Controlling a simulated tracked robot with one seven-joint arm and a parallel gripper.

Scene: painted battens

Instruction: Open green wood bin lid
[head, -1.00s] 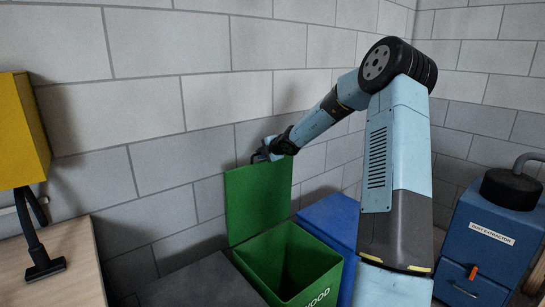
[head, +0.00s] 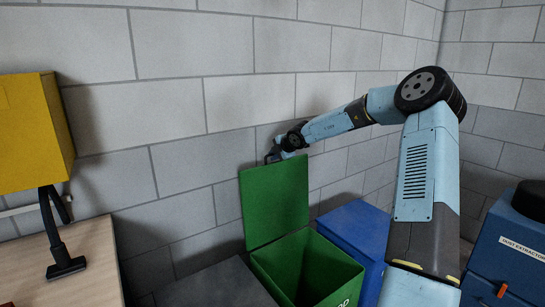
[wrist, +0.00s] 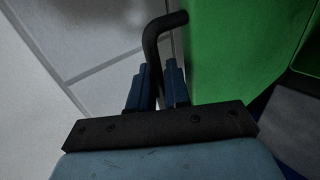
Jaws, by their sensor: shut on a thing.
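The green wood bin (head: 306,268) stands against the wall with its lid (head: 275,200) raised upright, so its inside shows. The lid also fills the right side of the wrist view (wrist: 235,50). My gripper (wrist: 156,75) is shut on the black bent handle (wrist: 165,25) at the lid's edge. In the head view my gripper (head: 276,155) is at the lid's top edge by the wall, and my arm hides part of that spot.
A blue bin (head: 355,232) with a shut lid stands right of the green bin, and a dark grey lid (head: 215,285) is at its left. A blue dust extractor (head: 515,240) is at the right. A wooden bench (head: 75,250) and a yellow box (head: 30,130) are at the left.

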